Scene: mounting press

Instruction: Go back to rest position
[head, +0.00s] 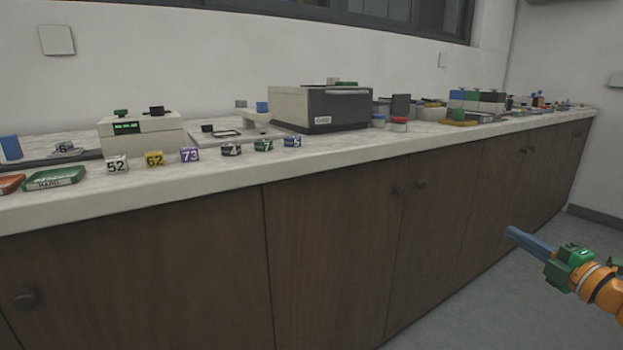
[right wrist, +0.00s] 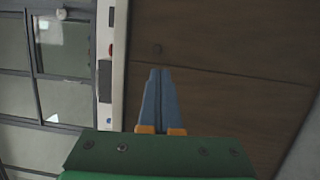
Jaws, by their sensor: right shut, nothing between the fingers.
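My right gripper (head: 511,231) shows at the lower right of the head view, with blue fingers, a green body and an orange wrist. It is in the air in front of the cabinet doors, below the counter top's level in the picture, and touches nothing. In the right wrist view its blue fingers (right wrist: 158,72) are together with nothing between them, pointing toward the brown cabinet front. My left gripper is not in view.
A long pale counter (head: 330,158) stands on brown cabinets (head: 335,240). On it are several numbered cubes, including a white one (head: 117,164), a green tray (head: 54,178), a beige device (head: 140,137) and a grey box machine (head: 320,107). Grey floor (head: 450,315) is clear at lower right.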

